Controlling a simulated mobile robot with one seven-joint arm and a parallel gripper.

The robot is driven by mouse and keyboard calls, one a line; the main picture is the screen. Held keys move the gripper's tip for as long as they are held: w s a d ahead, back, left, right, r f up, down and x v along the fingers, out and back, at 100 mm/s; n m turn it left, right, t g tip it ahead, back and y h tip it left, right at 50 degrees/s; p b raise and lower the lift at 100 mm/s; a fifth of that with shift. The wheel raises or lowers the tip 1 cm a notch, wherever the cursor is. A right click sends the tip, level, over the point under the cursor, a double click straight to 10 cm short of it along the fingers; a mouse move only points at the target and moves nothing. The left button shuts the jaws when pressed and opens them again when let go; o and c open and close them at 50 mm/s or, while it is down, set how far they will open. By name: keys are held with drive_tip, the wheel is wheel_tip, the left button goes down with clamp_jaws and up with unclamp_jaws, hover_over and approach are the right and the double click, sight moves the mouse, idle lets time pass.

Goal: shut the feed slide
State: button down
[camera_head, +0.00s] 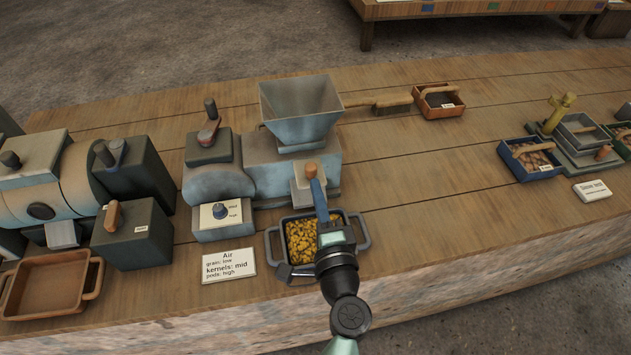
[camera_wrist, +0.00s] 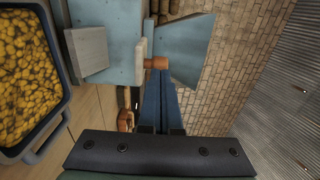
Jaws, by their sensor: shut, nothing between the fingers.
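The feed slide shows as an orange knob (camera_head: 310,169) on the front of the blue-grey machine, below the hopper (camera_head: 300,110). In the wrist view the knob (camera_wrist: 157,62) sticks out from a pale plate (camera_wrist: 142,49) beside the hopper (camera_wrist: 187,45). My gripper (camera_head: 315,182) is shut, its blue fingers together and empty. Its tips are at the knob from the front; in the wrist view the fingers (camera_wrist: 160,82) end right by it. I cannot tell whether they touch. How far the slide stands out is hard to judge.
A grey tray of yellow kernels (camera_head: 299,238) stands below the machine's outlet, under my wrist. An Air label card (camera_head: 228,265) and a dial (camera_head: 220,211) are to the left. A brush (camera_head: 392,104) lies behind right. The table right of the tray is clear.

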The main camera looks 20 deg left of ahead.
sight(311, 172)
drive_tip(key=shift+x, duration=0.85)
drive_tip(key=shift+a, duration=0.1)
drive_tip(key=b+x, duration=0.1)
drive_tip(key=x, duration=0.2)
drive_tip(key=shift+w+f, duration=0.1)
drive_tip(key=shift+w+a+b, duration=0.1)
drive_tip(key=shift+w+b, duration=0.05)
drive_tip(key=shift+b, duration=0.15)
drive_tip(key=shift+r, duration=0.35)
